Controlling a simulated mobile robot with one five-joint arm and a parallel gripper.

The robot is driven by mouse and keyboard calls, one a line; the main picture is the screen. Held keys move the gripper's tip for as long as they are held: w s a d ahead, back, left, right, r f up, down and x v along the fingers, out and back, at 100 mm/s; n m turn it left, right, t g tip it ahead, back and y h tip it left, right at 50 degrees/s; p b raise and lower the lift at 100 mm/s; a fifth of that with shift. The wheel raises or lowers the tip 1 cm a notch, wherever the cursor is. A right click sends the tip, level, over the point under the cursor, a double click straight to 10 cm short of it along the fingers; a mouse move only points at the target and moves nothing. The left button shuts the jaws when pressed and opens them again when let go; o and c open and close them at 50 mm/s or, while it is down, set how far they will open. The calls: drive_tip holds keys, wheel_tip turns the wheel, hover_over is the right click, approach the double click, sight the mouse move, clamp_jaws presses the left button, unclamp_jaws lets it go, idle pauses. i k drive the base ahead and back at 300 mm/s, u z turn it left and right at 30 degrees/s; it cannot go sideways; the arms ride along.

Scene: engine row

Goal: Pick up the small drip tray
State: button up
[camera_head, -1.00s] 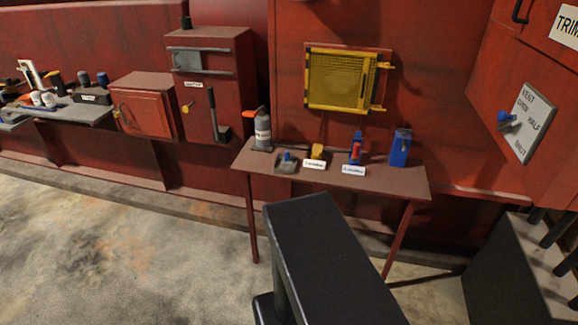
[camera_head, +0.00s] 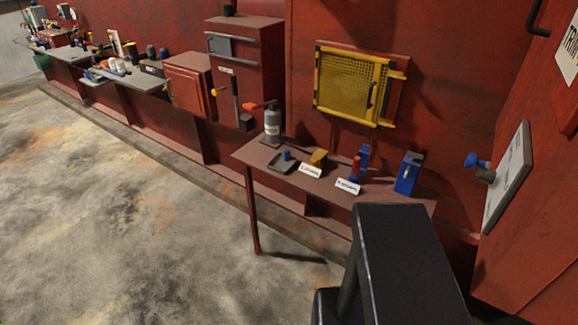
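A small dark grey tray (camera_head: 282,164), which looks like the drip tray, lies on the small reddish-brown table (camera_head: 325,187). A small blue piece (camera_head: 287,155) stands in it or just behind it; I cannot tell which. The tray is near the left end of the table, in front of a grey bottle with a red-orange top (camera_head: 272,126). A black part of my own body fills the lower right and hides the table's right front. My gripper is not visible.
On the table are a yellow item (camera_head: 318,157), white labels, a red and blue item (camera_head: 356,168) and a blue box (camera_head: 408,174). A yellow mesh door (camera_head: 352,85) is on the wall behind. Shelves and cabinets line the left wall. The concrete floor (camera_head: 130,220) at left is clear.

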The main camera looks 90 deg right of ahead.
sight(282, 164)
drive_tip(key=z, duration=2.3)
drive_tip(key=i, duration=0.2)
drive_tip(key=u, duration=0.65)
